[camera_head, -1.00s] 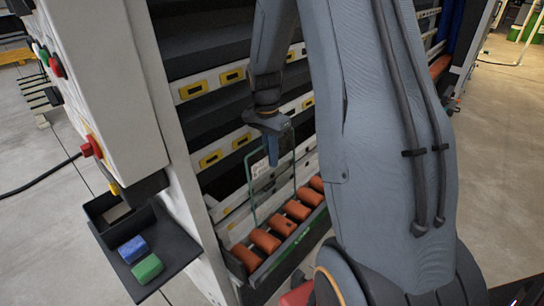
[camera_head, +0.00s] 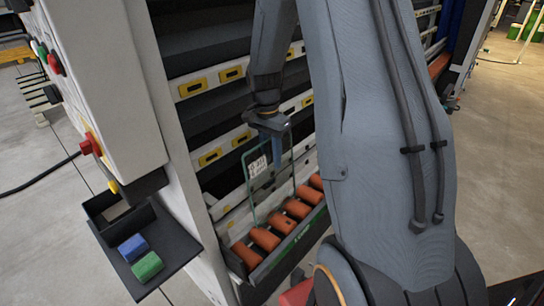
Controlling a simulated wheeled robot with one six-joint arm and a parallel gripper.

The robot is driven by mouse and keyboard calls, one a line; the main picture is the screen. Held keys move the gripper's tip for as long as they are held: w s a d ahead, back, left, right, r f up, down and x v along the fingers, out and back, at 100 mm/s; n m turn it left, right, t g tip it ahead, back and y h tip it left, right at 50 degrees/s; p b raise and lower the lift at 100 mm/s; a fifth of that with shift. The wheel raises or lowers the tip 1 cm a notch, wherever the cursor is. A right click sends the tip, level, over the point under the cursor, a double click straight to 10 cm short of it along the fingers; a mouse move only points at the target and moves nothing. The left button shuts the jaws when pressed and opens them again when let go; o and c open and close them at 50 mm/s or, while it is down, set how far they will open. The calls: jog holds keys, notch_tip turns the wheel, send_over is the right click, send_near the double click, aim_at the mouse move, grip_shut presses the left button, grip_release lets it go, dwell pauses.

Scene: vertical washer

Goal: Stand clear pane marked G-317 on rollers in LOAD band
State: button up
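The clear pane (camera_head: 266,190) shows by its green edges. It stands nearly upright over the row of orange rollers (camera_head: 265,239), its lower edge at or very near them; exact contact cannot be told. A white label with dark print (camera_head: 258,166) is on the pane, too small to read. The lower rail with the rollers is the only roller band I see at the pane. My gripper (camera_head: 277,152) points down at the pane's upper part, one blue finger visible against the glass. The other finger is hidden, so its grip cannot be told.
White rails with yellow blocks (camera_head: 211,157) cross the dark machine front behind the pane. The control cabinet (camera_head: 110,90) with red buttons stands at left. A dark tray (camera_head: 185,246) with a blue block (camera_head: 133,248) and a green block (camera_head: 147,267) juts out below it.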

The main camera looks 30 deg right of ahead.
jog(key=r, duration=0.5)
jog(key=w+r+b, duration=0.1)
jog(key=r, duration=0.1)
jog(key=shift+a+r, duration=0.15)
jog(key=shift+r, duration=0.25)
jog(key=shift+r, duration=0.1)
notch_tip(320, 180, up, 10)
jog(key=p, duration=0.7)
jog(key=shift+w+a+p, duration=0.15)
jog(key=shift+w+p, duration=0.15)
jog(key=shift+w, duration=0.1)
jog(key=s+a+f+n+t, duration=0.1)
jog(key=s+a+f+n, duration=0.1)
jog(key=s+a+n, duration=0.4)
jog(key=s+a+f+n+t, duration=0.1)
jog(key=s+a+f+n, duration=0.2)
jog(key=s+a+n, duration=0.4)
jog(key=s+n, duration=0.1)
jog(key=s, duration=0.5)
jog(key=shift+s+t, duration=0.2)
jog(key=shift+t, duration=0.1)
